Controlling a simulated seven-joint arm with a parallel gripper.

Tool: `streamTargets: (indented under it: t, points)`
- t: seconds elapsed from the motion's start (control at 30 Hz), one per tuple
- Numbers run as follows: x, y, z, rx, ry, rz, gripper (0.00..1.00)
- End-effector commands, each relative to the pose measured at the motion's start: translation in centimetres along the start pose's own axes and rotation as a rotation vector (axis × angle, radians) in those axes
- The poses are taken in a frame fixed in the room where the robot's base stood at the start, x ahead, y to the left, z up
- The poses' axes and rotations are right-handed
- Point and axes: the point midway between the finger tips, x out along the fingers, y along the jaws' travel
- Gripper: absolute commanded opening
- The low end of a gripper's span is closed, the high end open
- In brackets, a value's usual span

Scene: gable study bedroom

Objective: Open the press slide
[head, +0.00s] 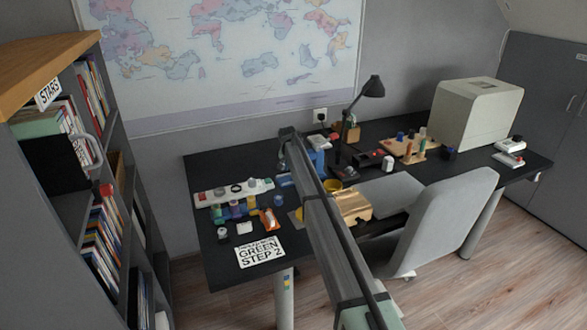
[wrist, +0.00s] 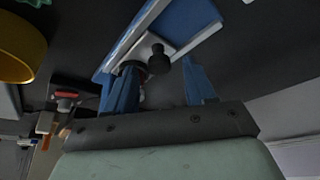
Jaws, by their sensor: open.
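The press is a blue block with a pale metal slide and a black round knob. In the wrist view the blue press body (wrist: 188,17) is at the top, with the press slide (wrist: 185,45) along its near side and the black knob (wrist: 158,62) on it. My gripper (wrist: 160,68) is open, with one blue finger on each side of the knob. I cannot tell whether either finger touches it. In the head view the blue press (head: 317,161) is partly hidden behind my arm, and my gripper is not clearly visible there.
A yellow bowl (wrist: 18,48) and a red-topped item (wrist: 66,95) lie left in the wrist view. On the dark desk (head: 225,275) are a lamp (head: 372,88), a wooden rack (head: 408,150) and a sign (head: 260,252). A grey chair (head: 440,220) stands in front.

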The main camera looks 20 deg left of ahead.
Motion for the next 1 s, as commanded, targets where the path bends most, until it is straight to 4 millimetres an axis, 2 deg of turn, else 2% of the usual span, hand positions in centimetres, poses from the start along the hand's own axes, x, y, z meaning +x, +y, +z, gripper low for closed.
streamTargets:
  t: [0.4,0.9,1.0]
  points:
    - [0.53,0.00,-0.01,0.000,0.001,0.000,0.54]
    - [0.52,-0.02,-0.01,0.000,0.001,0.000,0.06]
    - [0.51,-0.02,-0.01,0.000,0.001,-0.001,0.00]
